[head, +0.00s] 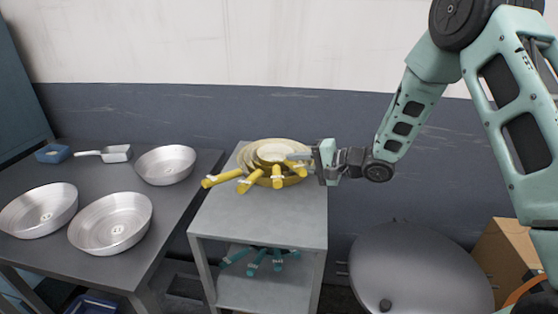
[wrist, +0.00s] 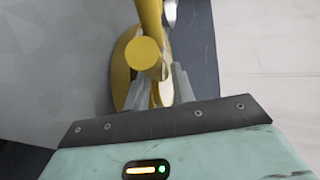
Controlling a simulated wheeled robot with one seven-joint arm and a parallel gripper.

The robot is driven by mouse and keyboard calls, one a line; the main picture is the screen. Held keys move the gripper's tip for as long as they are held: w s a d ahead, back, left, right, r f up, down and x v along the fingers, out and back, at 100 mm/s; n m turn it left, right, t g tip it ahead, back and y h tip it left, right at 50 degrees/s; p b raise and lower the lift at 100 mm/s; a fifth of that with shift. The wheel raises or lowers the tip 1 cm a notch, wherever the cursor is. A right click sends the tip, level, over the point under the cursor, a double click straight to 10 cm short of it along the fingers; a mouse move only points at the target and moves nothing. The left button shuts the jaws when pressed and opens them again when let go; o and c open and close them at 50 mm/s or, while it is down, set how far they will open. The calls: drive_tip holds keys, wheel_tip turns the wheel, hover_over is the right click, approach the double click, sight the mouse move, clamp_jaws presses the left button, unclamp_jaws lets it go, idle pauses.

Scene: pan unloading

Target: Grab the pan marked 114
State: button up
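Several nested yellow pans (head: 247,155) sit on the grey stand, their yellow handles fanned toward the front. The handles carry small pale labels, too small to read, so I cannot tell which pan is 114. My gripper (head: 298,157) is at the right side of the stack, its fingers pointing left, close to the rightmost handle. In the wrist view, the two grey fingers of my gripper (wrist: 161,88) are apart with yellow pan parts between them. A round yellow handle end (wrist: 143,53) lies just beyond. I cannot tell whether the fingers touch anything.
The stand (head: 300,215) has a lower shelf with several teal handles (head: 260,260). A dark table at left holds three metal pans (head: 112,222), a scoop (head: 117,153) and a blue tray (head: 53,153). A large grey round object (head: 420,270) and cardboard box (head: 505,250) are at right.

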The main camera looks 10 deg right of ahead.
clamp_jaws()
